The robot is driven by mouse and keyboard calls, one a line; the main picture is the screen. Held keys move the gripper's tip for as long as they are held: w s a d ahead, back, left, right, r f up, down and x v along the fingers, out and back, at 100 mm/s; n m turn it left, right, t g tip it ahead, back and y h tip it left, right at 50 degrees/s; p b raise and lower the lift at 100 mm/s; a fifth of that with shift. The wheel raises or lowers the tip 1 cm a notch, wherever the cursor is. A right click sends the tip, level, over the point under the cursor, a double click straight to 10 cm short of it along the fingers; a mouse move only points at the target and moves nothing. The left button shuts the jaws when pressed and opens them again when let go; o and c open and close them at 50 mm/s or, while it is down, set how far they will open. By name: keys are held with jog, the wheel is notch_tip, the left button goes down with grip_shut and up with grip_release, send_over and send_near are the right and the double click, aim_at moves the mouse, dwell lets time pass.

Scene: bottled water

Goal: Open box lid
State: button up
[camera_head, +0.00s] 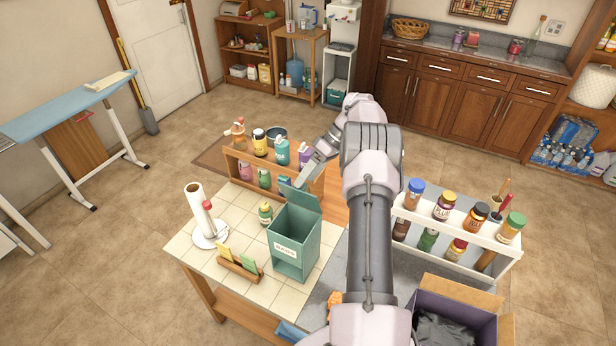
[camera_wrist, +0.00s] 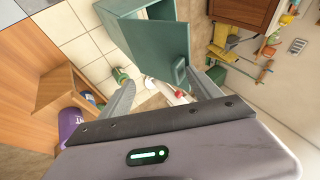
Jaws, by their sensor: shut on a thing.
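The green box (camera_head: 270,243) with a white label on its front stands on the tiled table top. Its lid (camera_head: 303,198) is tilted up at the back edge and the top of the box shows open. My gripper (camera_head: 303,180) is at the raised lid, behind and above the box. In the wrist view the green lid (camera_wrist: 150,42) lies between and beyond my two fingertips (camera_wrist: 160,76), with a small handle (camera_wrist: 180,70) near the right finger. My gripper is shut on the lid; the exact contact is hard to see.
A paper towel roll (camera_head: 194,200), a small green bottle (camera_head: 265,214) and a wooden card holder (camera_head: 240,268) are left of the box. A wooden bottle rack (camera_head: 240,160) stands behind. A white bottle rack (camera_head: 455,237) and an open carton (camera_head: 450,300) are at right.

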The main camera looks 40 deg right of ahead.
jog(key=shift+s+d+f, duration=0.1)
jog(key=shift+s+f, duration=0.05)
jog(key=shift+f, duration=0.2)
jog(key=shift+d+r, duration=0.15)
jog(key=shift+c, duration=0.7)
jog(key=p+v, duration=0.1)
jog(key=v, duration=0.7)
jog(key=shift+r+p, duration=0.1)
jog(key=shift+p, duration=0.3)
jog(key=shift+c, duration=0.2)
jog(key=p+v, duration=0.1)
jog(key=p, duration=0.2)
jog(key=p+v, duration=0.1)
jog(key=p, duration=0.1)
jog(key=p+v, duration=0.2)
jog(key=p, duration=0.1)
jog(key=shift+a+r+p, duration=0.25)
jog(key=shift+a+p, duration=0.05)
jog(key=shift+a, duration=0.05)
jog(key=shift+f, duration=0.1)
